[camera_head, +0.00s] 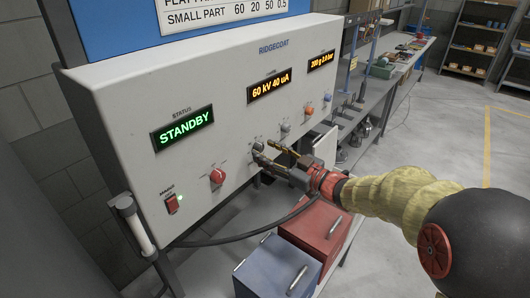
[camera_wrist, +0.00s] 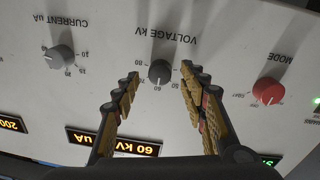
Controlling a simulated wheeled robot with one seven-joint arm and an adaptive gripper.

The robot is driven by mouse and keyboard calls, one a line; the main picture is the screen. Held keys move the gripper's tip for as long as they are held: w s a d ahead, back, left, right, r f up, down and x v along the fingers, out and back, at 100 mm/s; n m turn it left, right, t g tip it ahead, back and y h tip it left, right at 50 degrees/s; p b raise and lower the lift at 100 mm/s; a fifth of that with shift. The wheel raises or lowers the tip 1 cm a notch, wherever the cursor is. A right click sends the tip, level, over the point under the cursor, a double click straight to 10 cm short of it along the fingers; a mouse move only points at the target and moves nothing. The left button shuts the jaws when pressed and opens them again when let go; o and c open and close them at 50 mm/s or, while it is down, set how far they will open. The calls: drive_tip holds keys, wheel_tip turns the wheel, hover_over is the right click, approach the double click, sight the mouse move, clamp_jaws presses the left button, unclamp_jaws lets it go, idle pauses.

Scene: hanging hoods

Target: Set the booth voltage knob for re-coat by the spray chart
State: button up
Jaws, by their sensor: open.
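The grey voltage knob (camera_head: 258,147) sits on the front of the spray booth panel (camera_head: 115,101). In the upside-down wrist view, the voltage knob (camera_wrist: 159,72) is under the label VOLTAGE kV, near the 60 mark. The display (camera_head: 270,88) reads 60 kV 40 uA. My gripper (camera_head: 270,153) is open at the voltage knob. In the wrist view its two fingers stand on either side of the knob, with visible gaps. The spray chart (camera_head: 130,28) is cut off at the top; its SMALL PART row shows 60 20 50 0.5, and no re-coat row is in view.
The grey current knob (camera_wrist: 60,58) and red mode knob (camera_wrist: 269,91) flank the voltage knob. An orange knob (camera_head: 309,110) is farther right. The status display (camera_head: 183,128) reads STANDBY.

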drive_tip(key=shift+w+a, duration=0.4)
drive_tip(key=shift+a, duration=0.1)
drive_tip(key=c, duration=0.3)
drive_tip(key=c, duration=0.8)
clamp_jaws()
